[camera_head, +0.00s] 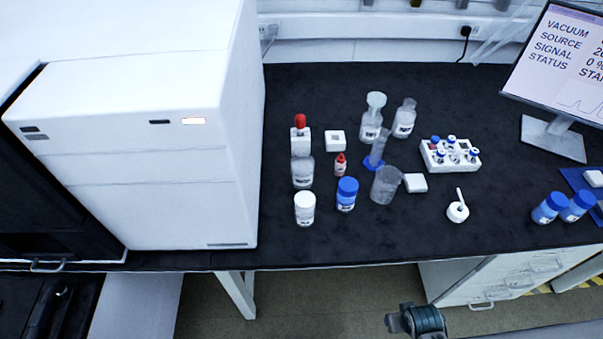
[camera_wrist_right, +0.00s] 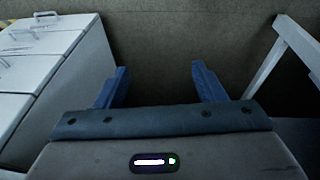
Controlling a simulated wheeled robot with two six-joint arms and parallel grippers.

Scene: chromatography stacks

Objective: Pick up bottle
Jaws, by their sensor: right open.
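Several bottles stand upright on the black bench top. A white-capped bottle (camera_head: 305,208) and a blue-capped bottle (camera_head: 346,194) are near the front edge. Behind them are a clear bottle (camera_head: 302,171), a small red-capped bottle (camera_head: 340,164) and two clear glass bottles (camera_head: 371,124) (camera_head: 404,118). Two more blue-capped bottles (camera_head: 549,208) (camera_head: 578,206) stand at the right. Which bottle is meant cannot be told. My right gripper (camera_wrist_right: 161,84) is open and empty, over the floor in front of the bench. Part of my right arm shows at the head view's bottom edge. My left gripper is not seen.
A large white instrument (camera_head: 150,130) fills the bench's left. A measuring cylinder (camera_head: 379,148), a beaker (camera_head: 386,184) and a vial rack (camera_head: 450,155) stand among the bottles. A monitor (camera_head: 560,60) is at right. White drawers (camera_head: 510,275) are below. The bench's front centre is clear.

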